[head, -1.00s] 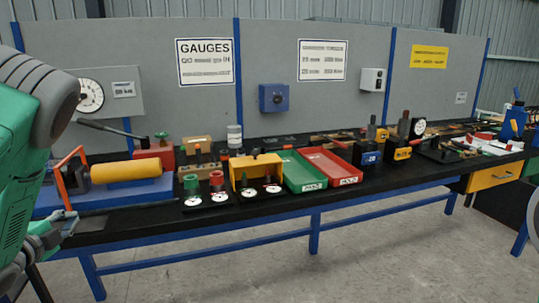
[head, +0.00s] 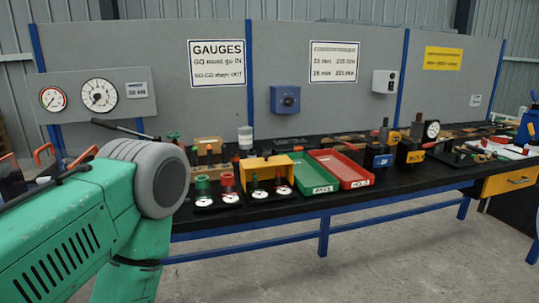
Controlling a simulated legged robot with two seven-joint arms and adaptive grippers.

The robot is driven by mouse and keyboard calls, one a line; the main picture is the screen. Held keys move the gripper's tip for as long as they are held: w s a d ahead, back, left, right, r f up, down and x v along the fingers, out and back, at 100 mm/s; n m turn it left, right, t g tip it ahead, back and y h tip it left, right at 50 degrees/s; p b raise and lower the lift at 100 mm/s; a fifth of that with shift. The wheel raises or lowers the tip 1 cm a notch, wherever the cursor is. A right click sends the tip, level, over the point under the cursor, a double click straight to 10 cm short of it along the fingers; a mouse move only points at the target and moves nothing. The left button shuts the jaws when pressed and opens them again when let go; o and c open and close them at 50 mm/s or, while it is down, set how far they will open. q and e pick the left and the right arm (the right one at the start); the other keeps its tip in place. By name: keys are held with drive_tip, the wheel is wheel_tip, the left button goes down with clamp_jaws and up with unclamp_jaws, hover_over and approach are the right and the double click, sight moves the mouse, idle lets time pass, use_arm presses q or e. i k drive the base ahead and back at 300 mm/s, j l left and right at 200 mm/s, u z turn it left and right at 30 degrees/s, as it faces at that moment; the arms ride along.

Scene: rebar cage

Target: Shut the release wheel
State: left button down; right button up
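A small green wheel (head: 173,136), which looks like the release wheel, shows at the left of the bench, just above my arm. Its base and the pump body under it are largely hidden behind my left arm. A long dark lever (head: 118,127) slants down towards it from the left. I cannot tell from here whether the wheel is open or shut. My green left arm with its grey joint fills the lower left. Neither gripper can be seen, and nothing is seen touching the wheel.
The bench also holds green and red cups, a yellow stand (head: 263,168), a green tray (head: 309,176) and a red tray (head: 341,169). Gauges (head: 98,95) hang on the left panel. A blue box (head: 285,99) is on the back panel. The floor in front is clear.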

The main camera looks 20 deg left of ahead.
sight(173, 136)
drive_tip(key=u, duration=1.2)
drive_tip(key=l, duration=0.15)
drive_tip(key=i+z, duration=0.05)
